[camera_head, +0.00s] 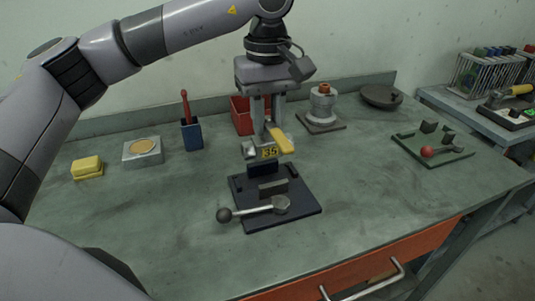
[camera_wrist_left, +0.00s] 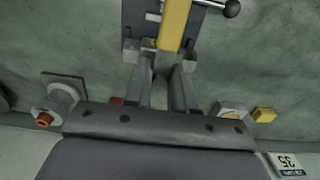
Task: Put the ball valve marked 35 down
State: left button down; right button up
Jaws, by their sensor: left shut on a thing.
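The ball valve marked 35 (camera_head: 268,152) has a grey metal body, a yellow lever and a yellow tag reading 35. My left gripper (camera_head: 267,128) comes down from above and is shut on it. In the left wrist view the valve's yellow lever (camera_wrist_left: 173,24) runs between the fingers of the gripper (camera_wrist_left: 160,75). The valve is over the back part of a dark blue fixture plate (camera_head: 252,221), at a dark block. I cannot tell whether it touches the block. My right gripper is not in view.
A lever with a dark ball knob (camera_head: 224,214) lies across the plate's front. Behind stand a red bin (camera_head: 241,122), a blue holder (camera_head: 191,134) and a grey stacked part (camera_head: 322,107). A green tray (camera_head: 452,155) is at right. The bench's left front is clear.

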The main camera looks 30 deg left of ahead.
aim_at(268, 140)
pick_arm(q)
jog(key=shift+f, duration=3.75)
jog(key=c, duration=0.9)
grip_release()
jog(key=shift+f, duration=0.1)
jog(key=shift+c, duration=0.2)
notch_tip(268, 140, up, 12)
jog(key=shift+r, duration=0.1)
